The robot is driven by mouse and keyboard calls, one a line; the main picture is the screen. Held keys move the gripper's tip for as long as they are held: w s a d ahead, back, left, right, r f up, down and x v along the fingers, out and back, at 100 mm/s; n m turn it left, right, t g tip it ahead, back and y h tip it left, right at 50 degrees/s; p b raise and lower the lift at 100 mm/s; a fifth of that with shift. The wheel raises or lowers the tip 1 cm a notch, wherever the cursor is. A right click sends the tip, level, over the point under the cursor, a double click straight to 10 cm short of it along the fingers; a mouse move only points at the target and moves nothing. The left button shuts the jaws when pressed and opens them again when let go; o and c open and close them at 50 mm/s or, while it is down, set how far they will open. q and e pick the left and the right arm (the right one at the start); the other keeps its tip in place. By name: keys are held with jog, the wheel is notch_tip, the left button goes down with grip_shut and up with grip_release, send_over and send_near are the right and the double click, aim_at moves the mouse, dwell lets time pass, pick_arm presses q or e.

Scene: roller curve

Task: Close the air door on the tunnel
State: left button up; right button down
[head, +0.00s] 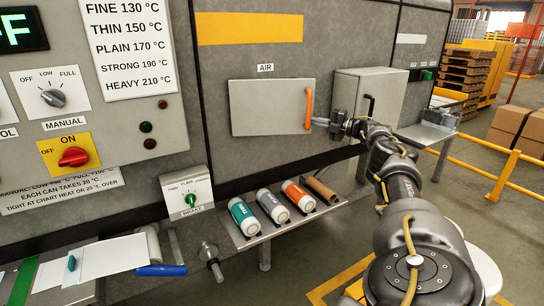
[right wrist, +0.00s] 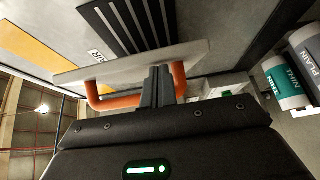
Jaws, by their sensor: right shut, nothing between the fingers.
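The air door (head: 270,107) is a flat grey panel below the AIR label, with an upright orange handle (head: 308,108) near its right edge. In the right wrist view the door (right wrist: 120,68) stands out from the wall, with a dark slotted opening (right wrist: 128,24) uncovered behind it, so it is ajar. My right gripper (head: 319,121) is shut and empty at the handle's lower right. In the right wrist view its fingers (right wrist: 160,76) cross in front of part of the handle (right wrist: 115,103); I cannot tell whether they touch. My left gripper is out of view.
A grey box (head: 370,100) with a dark handle projects from the wall right of the door. Below, a shelf holds several bottles (head: 272,206) and a brown roll (head: 320,190). A yellow railing (head: 500,170) stands at the right.

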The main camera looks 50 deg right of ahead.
jog(key=shift+w+a, duration=0.15)
